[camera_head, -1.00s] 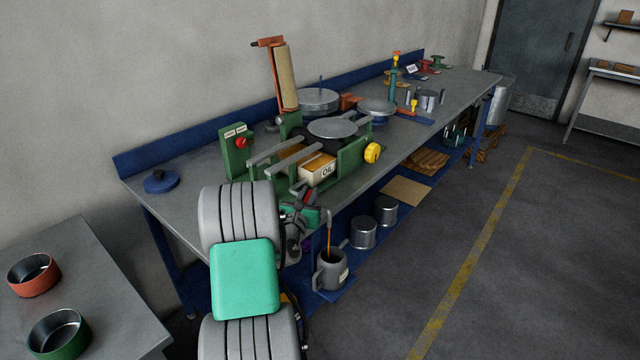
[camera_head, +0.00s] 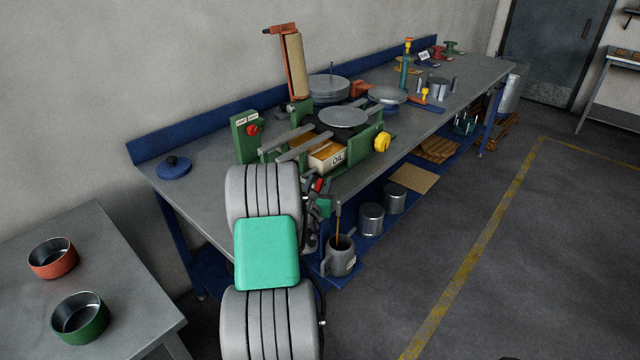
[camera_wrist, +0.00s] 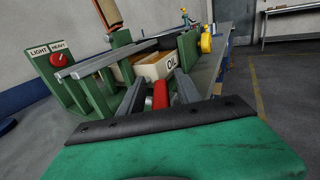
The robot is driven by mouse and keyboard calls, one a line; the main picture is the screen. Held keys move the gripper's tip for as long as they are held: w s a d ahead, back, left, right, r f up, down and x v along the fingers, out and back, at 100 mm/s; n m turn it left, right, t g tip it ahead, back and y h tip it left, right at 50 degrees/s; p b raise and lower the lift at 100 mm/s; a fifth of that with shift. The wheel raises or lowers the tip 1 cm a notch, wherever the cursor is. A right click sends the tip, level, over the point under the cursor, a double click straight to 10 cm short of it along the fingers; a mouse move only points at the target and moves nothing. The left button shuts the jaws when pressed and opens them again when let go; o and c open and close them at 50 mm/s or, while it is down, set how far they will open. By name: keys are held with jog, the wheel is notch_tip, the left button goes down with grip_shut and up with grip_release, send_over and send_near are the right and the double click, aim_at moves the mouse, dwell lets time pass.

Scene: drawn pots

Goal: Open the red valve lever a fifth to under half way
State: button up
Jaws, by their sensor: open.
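The red valve lever (camera_wrist: 160,96) stands near the front of the green machine, below the cream OIL box (camera_wrist: 155,66). In the head view the lever (camera_head: 318,184) is a small red piece just right of my arm. My gripper (camera_wrist: 161,90) is open, with one grey finger on each side of the lever in the wrist view. I cannot tell whether either finger touches it. The lever's lower end and pivot are hidden behind my gripper's dark edge. In the head view my arm covers most of the gripper.
A green panel with a red LIGHT/HEAVY knob (camera_head: 252,130) stands to the left. Grey bars (camera_head: 295,145) and a yellow knob (camera_head: 383,142) are close by. A grey mug (camera_head: 340,256) stands on the lower shelf (camera_head: 345,275). The floor to the right is clear.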

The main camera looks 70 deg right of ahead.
jog(key=b+v, duration=0.2)
jog(key=v, duration=0.5)
jog(key=shift+w+f+b, duration=0.1)
jog(key=shift+b, duration=0.25)
jog(key=shift+a, duration=0.4)
